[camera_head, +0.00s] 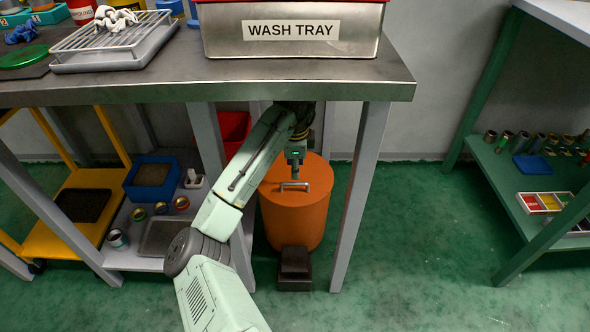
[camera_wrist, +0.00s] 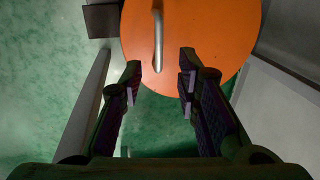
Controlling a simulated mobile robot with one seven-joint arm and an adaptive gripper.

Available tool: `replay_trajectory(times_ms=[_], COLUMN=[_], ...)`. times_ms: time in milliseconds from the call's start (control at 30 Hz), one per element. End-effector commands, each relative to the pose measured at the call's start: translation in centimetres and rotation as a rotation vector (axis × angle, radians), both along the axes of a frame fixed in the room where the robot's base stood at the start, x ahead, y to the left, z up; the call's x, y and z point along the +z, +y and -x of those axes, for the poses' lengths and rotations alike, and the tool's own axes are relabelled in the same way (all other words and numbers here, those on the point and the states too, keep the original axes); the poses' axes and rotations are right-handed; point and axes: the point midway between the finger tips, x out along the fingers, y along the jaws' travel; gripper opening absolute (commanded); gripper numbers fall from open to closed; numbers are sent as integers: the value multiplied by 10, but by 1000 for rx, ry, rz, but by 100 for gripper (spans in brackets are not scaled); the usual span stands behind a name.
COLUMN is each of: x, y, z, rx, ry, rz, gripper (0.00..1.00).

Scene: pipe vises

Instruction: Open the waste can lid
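The orange waste can (camera_head: 296,225) stands on the green floor under the metal bench. Its round orange lid (camera_head: 322,178) appears shut, and a metal bar handle (camera_head: 294,186) sits on top. My gripper (camera_head: 295,162) reaches down under the bench, just above the handle. In the wrist view my gripper (camera_wrist: 160,68) has its two fingers spread apart with nothing held. The handle (camera_wrist: 158,40) lies roughly in line with the gap between the fingertips, over the lid (camera_wrist: 210,30). I cannot tell whether a finger touches it.
A dark pedal-like block (camera_head: 294,268) is at the can's front. Bench legs (camera_head: 360,190) stand on both sides of the can. The bench top (camera_head: 300,88) overhangs my arm and holds the wash tray (camera_head: 290,30). A red bin (camera_head: 234,130) is behind left. Floor at right is clear.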

Motion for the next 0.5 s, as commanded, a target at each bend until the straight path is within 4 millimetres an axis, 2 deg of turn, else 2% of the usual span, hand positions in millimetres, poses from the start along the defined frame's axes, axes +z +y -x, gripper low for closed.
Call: replay_trajectory(times_ms=[300,500], x=[-48,-67], y=[1,0], z=[-9,-13], rx=[1,1], ry=[2,1], rz=[-1,0], gripper=[30,30])
